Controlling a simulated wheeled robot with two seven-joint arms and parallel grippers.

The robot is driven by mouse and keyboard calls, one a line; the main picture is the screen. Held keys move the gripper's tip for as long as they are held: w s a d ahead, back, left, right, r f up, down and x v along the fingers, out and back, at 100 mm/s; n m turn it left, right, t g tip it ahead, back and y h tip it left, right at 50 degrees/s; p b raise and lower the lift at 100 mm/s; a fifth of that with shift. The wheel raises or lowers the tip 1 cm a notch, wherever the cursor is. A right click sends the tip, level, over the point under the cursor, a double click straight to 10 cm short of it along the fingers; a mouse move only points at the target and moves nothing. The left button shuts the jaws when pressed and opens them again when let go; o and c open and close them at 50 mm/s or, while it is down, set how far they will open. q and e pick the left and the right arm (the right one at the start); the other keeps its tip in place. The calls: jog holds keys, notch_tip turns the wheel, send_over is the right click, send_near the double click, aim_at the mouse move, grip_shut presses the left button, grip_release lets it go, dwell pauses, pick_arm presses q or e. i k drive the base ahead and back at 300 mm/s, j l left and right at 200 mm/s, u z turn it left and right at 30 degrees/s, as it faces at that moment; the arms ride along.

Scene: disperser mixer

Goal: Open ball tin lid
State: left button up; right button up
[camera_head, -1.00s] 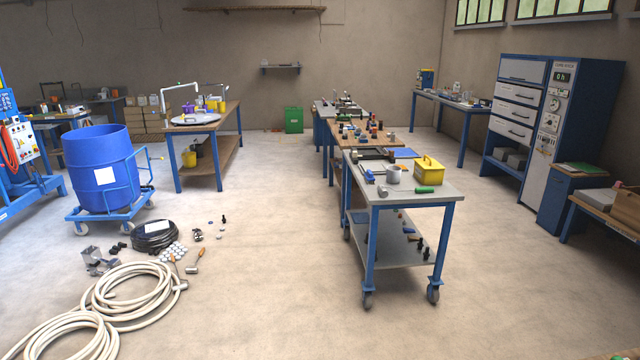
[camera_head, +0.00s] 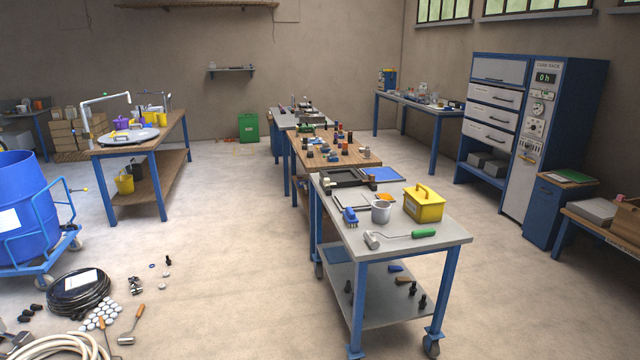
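A yellow box with a handle on top (camera_head: 424,205) stands on the near grey cart and looks like the ball tin. Its lid appears shut. A small label shows on its front, too small to read. Neither of my grippers shows in the head view.
The cart (camera_head: 447,235) also holds a grey mug (camera_head: 381,212), a roller with a green handle (camera_head: 425,233) and a blue brush (camera_head: 350,216).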

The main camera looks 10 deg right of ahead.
aim_at(423, 195)
jog(key=i+l+z, duration=0.15)
jog(key=i+z, duration=1)
jog(key=i+j+z, duration=0.25)
jog(key=i+z, duration=0.15)
